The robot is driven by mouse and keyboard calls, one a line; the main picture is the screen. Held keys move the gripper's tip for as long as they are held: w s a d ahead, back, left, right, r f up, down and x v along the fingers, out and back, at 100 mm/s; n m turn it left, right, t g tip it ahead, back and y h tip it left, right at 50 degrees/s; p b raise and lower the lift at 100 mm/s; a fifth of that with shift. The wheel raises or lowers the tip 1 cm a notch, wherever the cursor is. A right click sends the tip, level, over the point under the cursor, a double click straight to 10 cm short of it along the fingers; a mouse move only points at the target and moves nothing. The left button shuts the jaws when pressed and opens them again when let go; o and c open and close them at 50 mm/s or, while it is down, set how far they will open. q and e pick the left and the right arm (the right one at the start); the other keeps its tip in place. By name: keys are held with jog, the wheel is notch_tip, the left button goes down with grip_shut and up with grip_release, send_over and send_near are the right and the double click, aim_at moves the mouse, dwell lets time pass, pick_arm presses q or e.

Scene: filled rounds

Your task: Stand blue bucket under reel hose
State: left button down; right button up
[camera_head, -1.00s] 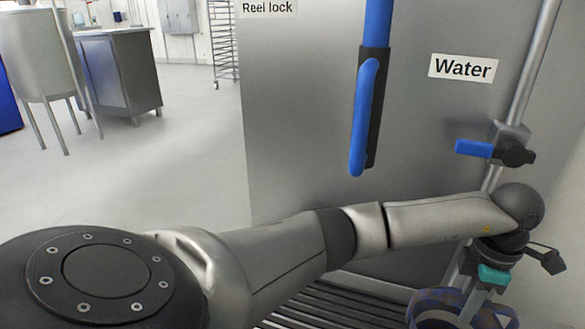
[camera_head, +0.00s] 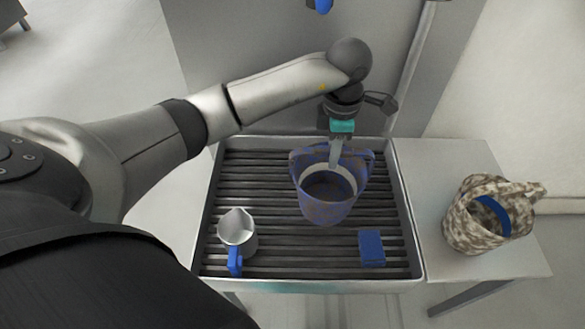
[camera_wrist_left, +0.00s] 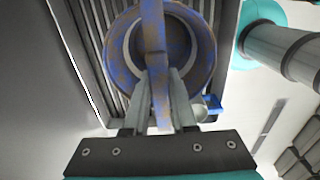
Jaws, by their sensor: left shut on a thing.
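The blue bucket (camera_head: 325,208), mottled with brown, is upright over the slatted tray (camera_head: 402,215). I cannot tell whether its base touches the slats. My left gripper (camera_head: 335,158) is above it, shut on its raised handle. In the left wrist view, the bucket (camera_wrist_left: 203,52) is seen from above, and the handle rises between the fingers (camera_wrist_left: 158,88). The blue end of what looks like the reel hose (camera_head: 322,6) shows at the top edge of the head view, above and behind the bucket; the rest is out of frame. My right gripper is not in view.
A metal jug with a blue handle (camera_head: 238,232) stands at the tray's front left. A small blue block (camera_head: 371,248) lies front right. A camouflage-patterned vessel, blue inside, (camera_head: 462,222) is on the side table (camera_head: 520,262). A grey panel (camera_head: 235,60) stands behind.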

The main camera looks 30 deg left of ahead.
pick_arm(q)
jog(key=s+a, duration=0.1)
jog(key=a, duration=0.1)
jog(key=s+a, duration=0.1)
jog(key=a, duration=0.1)
jog(key=s+a, duration=0.2)
jog(key=shift+s+a, duration=0.1)
jog(key=shift+a, duration=0.3)
notch_tip(320, 180, down, 2)
jog(key=shift+s+a+f, duration=0.15)
jog(key=shift+f+b, duration=0.3)
jog(key=shift+f, duration=0.65)
notch_tip(320, 180, down, 3)
jog(key=shift+r+b, duration=0.1)
jog(key=shift+b, duration=0.35)
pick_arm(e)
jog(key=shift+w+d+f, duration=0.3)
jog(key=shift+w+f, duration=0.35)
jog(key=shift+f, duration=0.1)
pick_arm(q)
jog(key=c, duration=1)
grip_release()
jog(key=shift+o, duration=1.4)
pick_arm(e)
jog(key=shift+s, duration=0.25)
